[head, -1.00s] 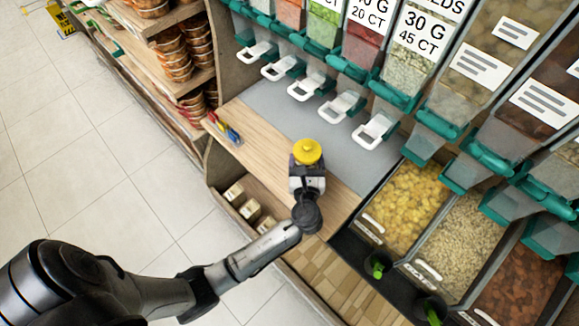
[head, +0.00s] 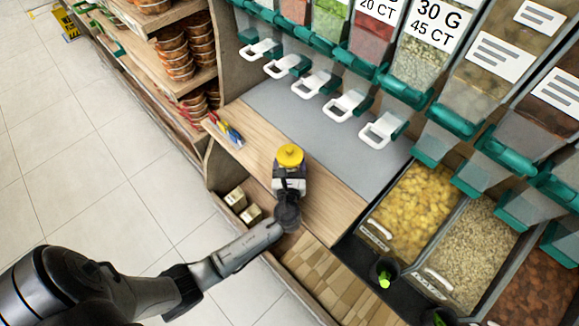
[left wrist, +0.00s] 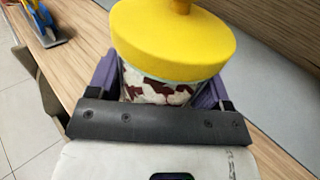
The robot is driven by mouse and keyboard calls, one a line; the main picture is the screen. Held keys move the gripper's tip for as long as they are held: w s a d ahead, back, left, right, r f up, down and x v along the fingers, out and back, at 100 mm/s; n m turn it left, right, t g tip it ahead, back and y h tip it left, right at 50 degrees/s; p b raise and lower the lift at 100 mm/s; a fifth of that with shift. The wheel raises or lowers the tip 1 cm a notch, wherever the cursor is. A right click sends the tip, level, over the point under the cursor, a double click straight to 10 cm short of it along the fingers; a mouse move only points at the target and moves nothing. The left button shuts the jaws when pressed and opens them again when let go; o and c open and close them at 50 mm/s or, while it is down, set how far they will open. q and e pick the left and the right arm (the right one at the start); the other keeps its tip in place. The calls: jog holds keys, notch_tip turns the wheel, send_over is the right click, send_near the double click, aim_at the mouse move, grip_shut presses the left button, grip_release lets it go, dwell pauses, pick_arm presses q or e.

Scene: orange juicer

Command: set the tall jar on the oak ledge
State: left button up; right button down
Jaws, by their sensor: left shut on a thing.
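The tall jar has a yellow lid (head: 290,155) with a knob on top. In the left wrist view its yellow lid (left wrist: 175,40) is large, and its brown-and-white patterned body (left wrist: 158,90) shows below. My left gripper (head: 290,177) is shut on the jar, with a purple finger on each side of the body. The jar is over the oak ledge (head: 335,205), the light wood strip in front of the grey panel. Its base is hidden by the gripper, so I cannot tell whether it touches the wood. My right gripper is not in view.
Colourful pens or tools (head: 227,130) lie at the ledge's left end. Dispensers with white handles (head: 382,130) hang behind the grey panel (head: 330,130). Open bins, one with yellow pieces (head: 415,210), are at right. Small boxes (head: 240,203) sit on a shelf below the ledge.

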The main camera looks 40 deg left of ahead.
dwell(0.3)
pick_arm(q)
jog(key=shift+f, duration=0.15)
jog(key=o, duration=1)
